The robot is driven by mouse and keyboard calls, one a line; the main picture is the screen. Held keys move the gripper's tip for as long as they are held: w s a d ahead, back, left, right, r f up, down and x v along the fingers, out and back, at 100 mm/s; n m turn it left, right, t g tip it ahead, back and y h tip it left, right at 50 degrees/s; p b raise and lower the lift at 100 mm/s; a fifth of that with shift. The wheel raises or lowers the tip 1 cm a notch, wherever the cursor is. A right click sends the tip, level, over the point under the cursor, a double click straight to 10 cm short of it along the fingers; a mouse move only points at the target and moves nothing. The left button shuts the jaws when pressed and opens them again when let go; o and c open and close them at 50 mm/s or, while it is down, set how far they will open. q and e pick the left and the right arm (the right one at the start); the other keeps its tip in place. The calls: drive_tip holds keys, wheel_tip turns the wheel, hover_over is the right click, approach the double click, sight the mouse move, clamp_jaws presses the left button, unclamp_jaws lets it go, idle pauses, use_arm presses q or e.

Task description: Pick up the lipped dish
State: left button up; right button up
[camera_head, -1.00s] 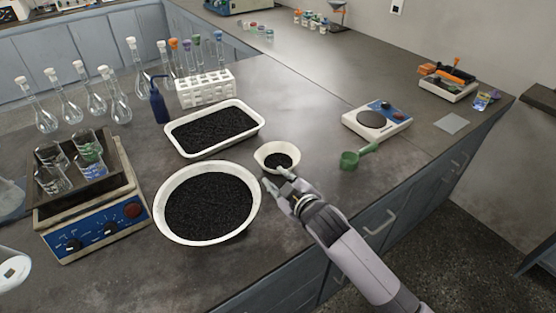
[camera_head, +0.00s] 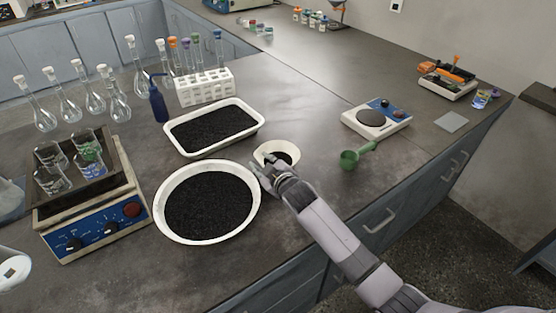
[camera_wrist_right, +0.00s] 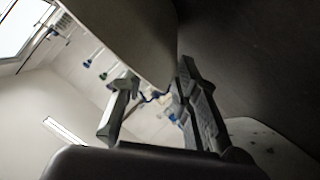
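The small round white dish (camera_head: 290,149), which I take to be the lipped dish, stands on the dark bench with some black granules in it. My right gripper (camera_head: 267,168) is at its near left edge and hides part of its rim and wall. In the right wrist view the two fingers (camera_wrist_right: 158,108) are apart. A large pale curved surface (camera_wrist_right: 130,30), apparently the dish, reaches down between them, closer to the right-hand finger. I cannot tell whether either finger touches it. My left gripper is not in view.
A large round white bowl (camera_head: 160,218) of black granules stands close left of the gripper. A rectangular white tray (camera_head: 259,122) lies behind it. A green scoop (camera_head: 350,159) and a balance (camera_head: 372,118) are to the right. A device with beakers (camera_head: 100,230) stands far left.

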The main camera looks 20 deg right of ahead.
drive_tip(key=shift+c, duration=0.5)
clamp_jaws()
